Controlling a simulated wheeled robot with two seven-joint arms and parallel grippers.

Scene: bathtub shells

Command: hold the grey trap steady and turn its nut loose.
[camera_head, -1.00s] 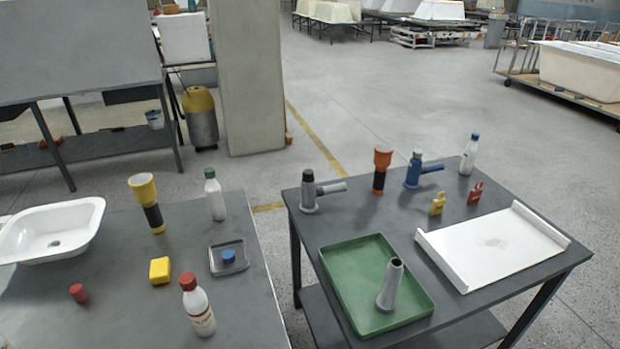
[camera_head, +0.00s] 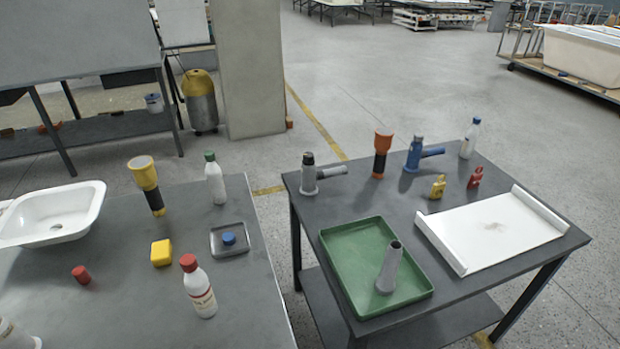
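The grey trap (camera_head: 309,180) stands upright on the right-hand table, near its back left corner. A dark nut or cap (camera_head: 308,158) sits on its top, and a grey side pipe (camera_head: 333,171) points right. A similar trap in blue (camera_head: 413,155) stands further right on the same table. Neither of my grippers shows in the view, and nothing touches the grey trap.
A green tray (camera_head: 341,284) holds a grey tapered tube (camera_head: 389,268). An orange-and-black funnel-topped tool (camera_head: 382,153), yellow and red small parts, a bottle and a white panel (camera_head: 492,228) share the table. A gap separates the left table (camera_head: 115,295).

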